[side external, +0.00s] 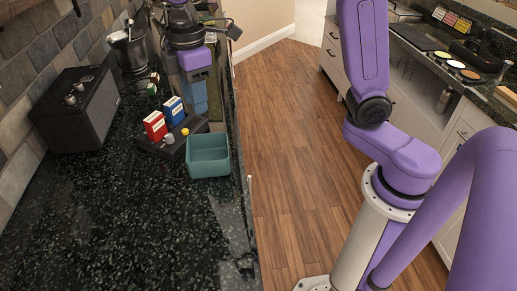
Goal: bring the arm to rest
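My arm is purple. It rises from its base on the floor at the right, leaves the top of the picture and comes back in at the upper left. My gripper (196,72) points down over the far part of the dark counter (120,225). Its fingertips are small and hard to make out against the blue objects (202,97) below it, so I cannot tell whether it holds or touches anything. A teal open box (208,168) stands on the counter, nearer the camera than my gripper, and looks empty.
A dark tray (172,150) beside the teal box bears a red box (155,126), a blue box (174,111) and a small yellow item (185,131). The near counter is clear.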

